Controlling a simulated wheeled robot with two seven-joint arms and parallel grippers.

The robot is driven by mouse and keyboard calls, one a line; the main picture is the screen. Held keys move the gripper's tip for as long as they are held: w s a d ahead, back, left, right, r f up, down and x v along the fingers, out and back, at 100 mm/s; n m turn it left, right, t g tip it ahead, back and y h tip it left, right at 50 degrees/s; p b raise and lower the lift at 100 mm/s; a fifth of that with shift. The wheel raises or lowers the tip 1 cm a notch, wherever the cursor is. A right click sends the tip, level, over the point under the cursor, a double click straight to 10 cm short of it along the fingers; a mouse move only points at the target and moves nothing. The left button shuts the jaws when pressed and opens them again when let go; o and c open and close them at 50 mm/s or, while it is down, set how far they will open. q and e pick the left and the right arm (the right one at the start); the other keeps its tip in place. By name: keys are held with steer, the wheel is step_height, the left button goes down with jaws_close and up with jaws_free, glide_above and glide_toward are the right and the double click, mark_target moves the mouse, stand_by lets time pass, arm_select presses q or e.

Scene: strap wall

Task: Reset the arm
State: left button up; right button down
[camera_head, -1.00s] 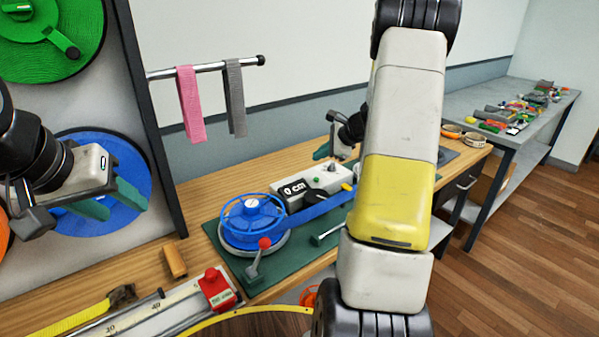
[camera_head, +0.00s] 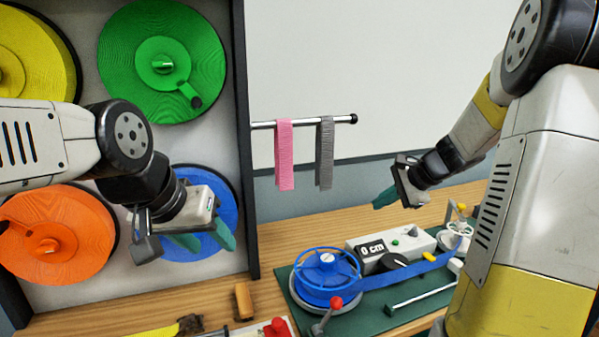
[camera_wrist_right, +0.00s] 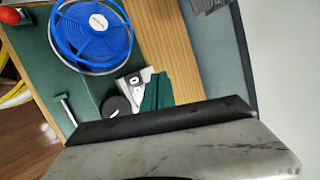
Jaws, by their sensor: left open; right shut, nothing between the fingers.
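My left gripper (camera_head: 204,243) is open and empty in the head view, in front of the blue spool (camera_head: 232,205) on the wall panel. My right gripper (camera_head: 384,198) is shut and empty, above the back of the bench and behind the measuring device (camera_head: 418,241). In the right wrist view its green fingers (camera_wrist_right: 158,92) are together, with the blue reel (camera_wrist_right: 92,35) beyond them. My right arm covers the right side of the head view.
Green, yellow and orange spools hang on the panel at left. A pink strap (camera_head: 284,155) and a grey strap (camera_head: 324,153) hang from a rail (camera_head: 304,123). The blue reel (camera_head: 326,280) and a blue strap (camera_head: 400,279) are on the green mat (camera_head: 375,320). A wooden block (camera_head: 243,301) lies on the bench.

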steer(key=s+a+r+n+g, duration=0.1)
steer(key=s+a+r+n, duration=0.25)
steer(key=s, duration=0.35)
steer(key=s+a+r+n, duration=0.3)
steer(key=s+a+n, duration=0.1)
steer(key=s+a, duration=0.15)
steer(key=s+n+h, duration=0.3)
steer(key=s+n, duration=0.4)
steer(key=s, duration=0.6)
steer(key=shift+s+d+n+t, duration=0.2)
steer(key=shift+s+n+t, duration=0.05)
steer(key=shift+n+t, duration=0.1)
